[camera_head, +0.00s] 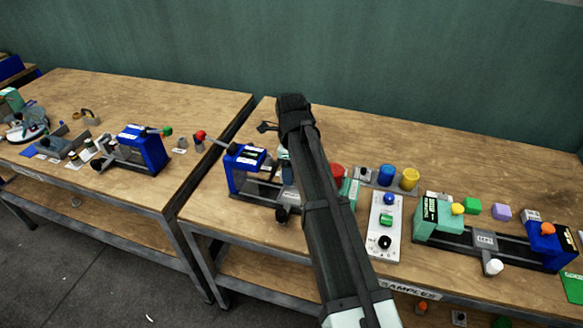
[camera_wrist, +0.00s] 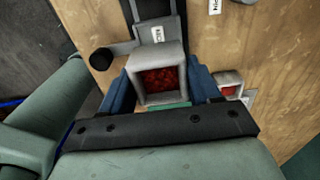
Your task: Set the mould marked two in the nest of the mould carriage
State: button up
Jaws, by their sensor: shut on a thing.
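In the wrist view my gripper (camera_wrist: 162,88) has its two blue fingers on either side of a square grey mould (camera_wrist: 160,57) filled with red granules and is shut on it. No number shows on the mould from here. Just beyond it lie the grey mould carriage (camera_wrist: 126,49), with a black knob on its left, and a white label. The mould overlaps the carriage in this view; whether it is seated or above the nest I cannot tell. In the head view the blue press (camera_head: 245,163) and the carriage's black knob (camera_head: 282,213) show left of my arm, which hides the gripper.
A second grey mould with red filling (camera_wrist: 229,82) stands close right of my right finger. Right of my arm are a control panel (camera_head: 385,225), a blue jar (camera_head: 386,175), a yellow jar (camera_head: 409,178) and another press (camera_head: 545,245). A neighbouring table (camera_head: 190,110) holds more equipment.

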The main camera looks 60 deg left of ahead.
jog(key=shift+f, duration=0.15)
jog(key=shift+f, duration=2.85)
jog(key=shift+f, duration=0.65)
jog(key=o, duration=1.3)
notch_tip(320, 180, up, 14)
jog(key=shift+f, duration=0.15)
